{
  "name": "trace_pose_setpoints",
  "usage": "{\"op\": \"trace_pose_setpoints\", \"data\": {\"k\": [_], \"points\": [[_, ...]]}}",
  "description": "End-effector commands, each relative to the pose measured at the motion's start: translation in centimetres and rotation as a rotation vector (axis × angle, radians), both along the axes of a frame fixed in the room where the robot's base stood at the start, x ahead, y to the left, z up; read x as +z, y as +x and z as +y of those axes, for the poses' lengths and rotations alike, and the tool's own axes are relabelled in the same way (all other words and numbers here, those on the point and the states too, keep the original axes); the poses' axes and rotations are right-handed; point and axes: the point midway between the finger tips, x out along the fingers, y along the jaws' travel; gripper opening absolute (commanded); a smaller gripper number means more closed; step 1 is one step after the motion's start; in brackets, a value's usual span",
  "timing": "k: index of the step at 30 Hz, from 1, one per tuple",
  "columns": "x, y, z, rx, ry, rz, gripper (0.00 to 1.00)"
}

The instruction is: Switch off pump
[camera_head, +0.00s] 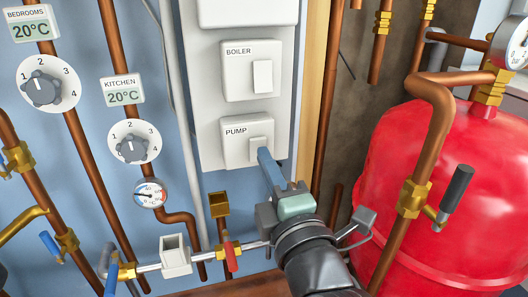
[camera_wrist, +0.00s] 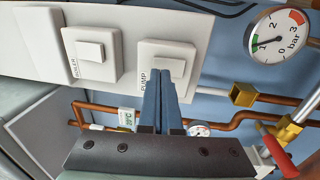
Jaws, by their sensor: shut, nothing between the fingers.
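The pump switch (camera_head: 258,143) is a white rocker on a square plate labelled PUMP (camera_head: 236,149), at the bottom of a white panel in the head view. In the wrist view the PUMP plate (camera_wrist: 149,50) and its rocker (camera_wrist: 176,67) are partly hidden behind my fingers. My gripper (camera_head: 265,155) is shut and empty, its blue fingers together. The fingertips overlap the lower part of the pump switch in the head view. In the wrist view my gripper (camera_wrist: 161,72) points at the rocker. I cannot tell whether the tips touch it.
The BOILER switch (camera_head: 262,76) sits just above on the same panel. Copper pipes (camera_head: 327,100) and a red tank (camera_head: 450,180) stand to the right. Thermostat dials (camera_head: 130,148) are on the left. A red-handled valve (camera_head: 230,254) is below.

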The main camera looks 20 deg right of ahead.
Motion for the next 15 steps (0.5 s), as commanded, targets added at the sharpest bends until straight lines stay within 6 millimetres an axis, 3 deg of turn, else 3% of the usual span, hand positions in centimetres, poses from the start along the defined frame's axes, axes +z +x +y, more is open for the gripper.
{"op": "trace_pose_setpoints", "data": {"k": [6, 15], "points": [[0.2, 1.6, 0.0, 0.001, 0.0, 0.0, 0.0], [0.2, 1.7, 0.0, 0.0, -0.001, 0.0, 0.0]]}}
